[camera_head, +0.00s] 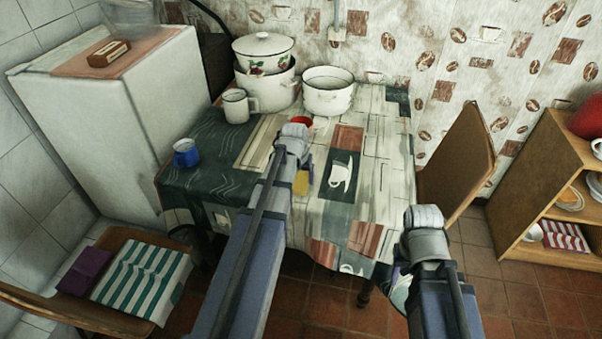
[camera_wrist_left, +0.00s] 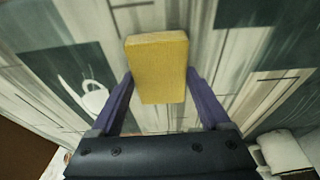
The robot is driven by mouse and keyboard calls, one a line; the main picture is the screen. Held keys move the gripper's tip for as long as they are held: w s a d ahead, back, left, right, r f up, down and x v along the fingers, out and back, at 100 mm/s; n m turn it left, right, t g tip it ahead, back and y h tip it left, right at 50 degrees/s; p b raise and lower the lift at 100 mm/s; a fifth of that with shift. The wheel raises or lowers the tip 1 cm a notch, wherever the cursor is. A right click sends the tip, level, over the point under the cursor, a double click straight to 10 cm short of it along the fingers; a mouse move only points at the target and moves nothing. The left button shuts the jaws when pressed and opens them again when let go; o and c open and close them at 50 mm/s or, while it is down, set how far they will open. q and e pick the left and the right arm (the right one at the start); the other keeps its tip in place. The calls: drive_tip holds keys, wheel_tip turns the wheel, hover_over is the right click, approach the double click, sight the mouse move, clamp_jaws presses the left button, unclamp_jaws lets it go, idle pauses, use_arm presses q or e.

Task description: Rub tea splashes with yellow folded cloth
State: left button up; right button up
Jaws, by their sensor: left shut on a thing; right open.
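The yellow folded cloth (camera_head: 302,184) is in my left gripper (camera_head: 304,168), over the middle of the patterned tablecloth. In the left wrist view the cloth (camera_wrist_left: 158,60) is a yellow block between the two purple fingers (camera_wrist_left: 160,85). I cannot tell whether the cloth touches the table. I can make out no tea splashes; the tablecloth's pattern and my left arm may hide them. My right gripper (camera_head: 399,280) is open near the table's front right corner, mostly hidden by its wrist.
A white mug (camera_head: 237,107), a lidded pot (camera_head: 262,55) and an open white pot (camera_head: 328,92) stand at the back. A red item (camera_head: 301,121) is partly behind my left wrist. A chair (camera_head: 459,160) stands at the right.

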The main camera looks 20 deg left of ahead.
use_arm(q)
drive_tip(key=shift+s+d+f, duration=0.1)
drive_tip(key=shift+s+d, duration=0.1)
drive_tip(key=shift+s, duration=0.5)
drive_tip(key=shift+w+r+p, duration=0.1)
drive_tip(key=shift+r+p, duration=0.6)
drive_tip(key=shift+p, duration=0.05)
wheel_tip(320, 180, up, 5)
drive_tip(key=p, duration=0.4)
drive_tip(key=shift+f, duration=0.2)
wheel_tip(320, 180, up, 3)
drive_tip(key=p, duration=0.3)
drive_tip(key=shift+w+a, duration=0.1)
